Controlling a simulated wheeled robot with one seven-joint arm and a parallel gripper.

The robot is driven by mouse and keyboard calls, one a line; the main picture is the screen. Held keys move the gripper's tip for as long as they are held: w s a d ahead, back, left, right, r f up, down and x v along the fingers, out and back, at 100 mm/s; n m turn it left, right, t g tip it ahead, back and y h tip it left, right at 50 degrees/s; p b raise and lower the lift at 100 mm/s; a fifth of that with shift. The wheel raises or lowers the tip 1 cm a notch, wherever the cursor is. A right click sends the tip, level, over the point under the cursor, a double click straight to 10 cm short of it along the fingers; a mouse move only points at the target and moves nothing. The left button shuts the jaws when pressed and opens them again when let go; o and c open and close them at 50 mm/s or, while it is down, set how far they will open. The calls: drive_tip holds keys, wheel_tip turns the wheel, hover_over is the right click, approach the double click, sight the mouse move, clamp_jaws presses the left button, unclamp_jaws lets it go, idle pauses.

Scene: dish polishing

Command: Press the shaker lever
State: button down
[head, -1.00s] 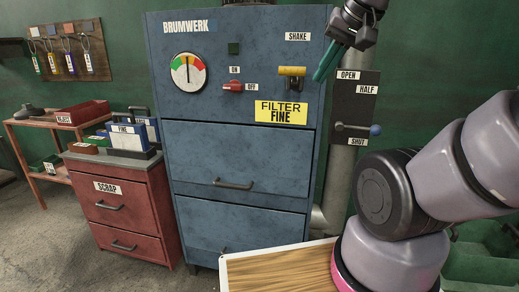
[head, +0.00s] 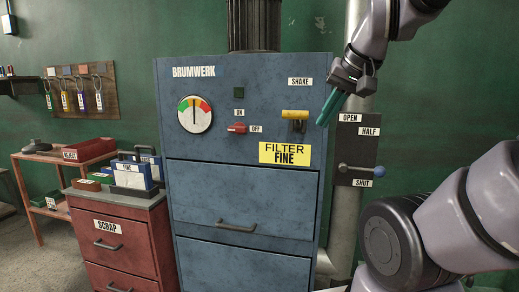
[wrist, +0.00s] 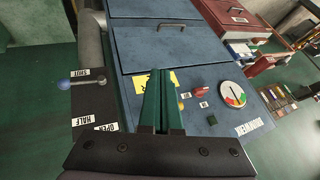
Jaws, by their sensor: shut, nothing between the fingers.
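The shaker lever (head: 296,113) has a yellow handle on a dark bracket. It sits on the blue BRUMWERK cabinet (head: 235,75), below the SHAKE label (head: 300,82). My gripper (head: 322,120) is shut and empty, its green fingers together. In the head view its tips show just right of the lever, near the cabinet's right edge, with a small visible gap. In the wrist view the closed fingers (wrist: 160,78) point toward the cabinet front and overlap the yellow filter label.
A red OFF switch (head: 237,128) and a round gauge (head: 195,115) are left of the lever. Right of the cabinet is a dark plate with a blue-knobbed handle (head: 345,168) by SHUT. A red SCRAP cabinet (head: 112,225) stands left.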

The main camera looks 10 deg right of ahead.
drive_tip(key=w+r+g+h, duration=0.1)
drive_tip(key=w+r, duration=0.4)
drive_tip(key=w, duration=0.2)
drive_tip(key=w+r+g+h, duration=0.1)
drive_tip(key=w+r+g, duration=0.1)
drive_tip(key=w+r, duration=0.3)
drive_tip(key=w+r+g, duration=0.2)
drive_tip(key=w+r, duration=0.2)
drive_tip(key=w, duration=0.7)
drive_tip(key=shift+w+d+r+m+h, duration=0.25)
drive_tip(key=shift+d+r+m+h, duration=0.05)
drive_tip(key=shift+d+r+h, duration=0.1)
drive_tip(key=f, duration=0.3)
drive_tip(key=w+f, duration=0.1)
drive_tip(key=f, duration=0.5)
drive_tip(key=shift+w+d+f, duration=0.3)
drive_tip(key=shift+d+f, duration=0.05)
drive_tip(key=shift+s+a+f, duration=0.15)
drive_tip(key=shift+s+f, duration=0.2)
drive_tip(key=shift+f, duration=0.2)
drive_tip(key=shift+s+a+f, duration=0.1)
drive_tip(key=shift+s+f, duration=0.2)
drive_tip(key=shift+f, duration=0.2)
drive_tip(key=shift+s+a+f, duration=0.2)
drive_tip(key=shift+s+f, duration=0.15)
drive_tip(key=shift+f, duration=0.35)
